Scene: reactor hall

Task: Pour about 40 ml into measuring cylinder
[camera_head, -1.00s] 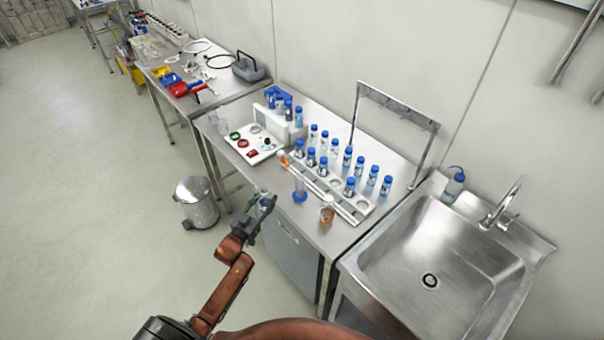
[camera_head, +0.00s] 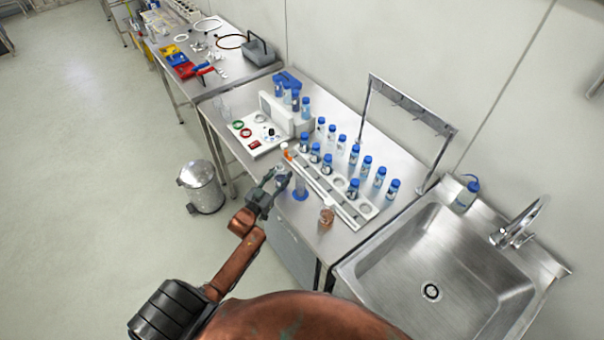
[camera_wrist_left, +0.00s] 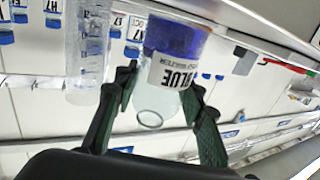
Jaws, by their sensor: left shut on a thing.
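My left gripper (camera_head: 277,182) is at the front edge of the steel bench, just left of the measuring cylinder. In the left wrist view my left gripper (camera_wrist_left: 165,98) is shut on a clear vessel (camera_wrist_left: 150,105) with a label reading BLUE and blue liquid (camera_wrist_left: 175,38) at the end away from its open mouth. That view appears upside down. The clear measuring cylinder (camera_head: 300,183), with a blue foot, stands on the bench; it also shows in the left wrist view (camera_wrist_left: 86,50), beside the held vessel and apart from it. Its fill level cannot be told. My right gripper is not in view.
Behind the cylinder is a white rack (camera_head: 342,200) with blue-capped bottles. A small vessel with brown contents (camera_head: 326,217) stands to the right, near the bench edge. A sink (camera_head: 395,255) lies further right. A white device (camera_head: 262,138) stands at the left.

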